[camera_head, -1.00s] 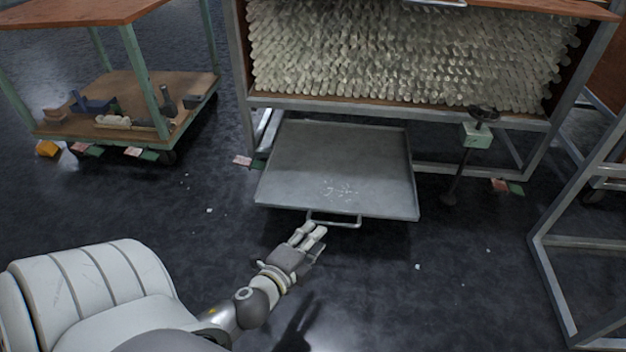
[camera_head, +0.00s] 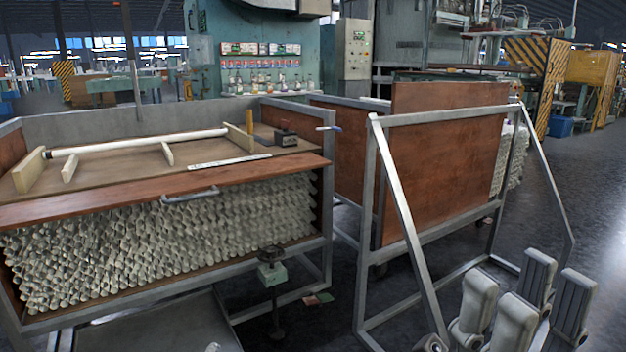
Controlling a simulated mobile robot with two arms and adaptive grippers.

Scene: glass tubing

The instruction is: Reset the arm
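My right gripper (camera_head: 526,285) is at the bottom right, with its grey-white fingers pointing up. The fingers stand apart and nothing shows between them. It appears in front of the lower part of a grey metal frame; I cannot judge the distance between them. My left gripper cannot be made out; only a small pale shape (camera_head: 213,347) shows at the bottom edge over the metal tray (camera_head: 160,330), and I cannot tell what it is.
A wooden-topped cart (camera_head: 120,185) full of glass tubes (camera_head: 160,245) stands at the left, with a long white tube (camera_head: 140,141) on top. A metal frame (camera_head: 400,220) stands near the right gripper. Dark floor (camera_head: 595,200) is clear at the far right.

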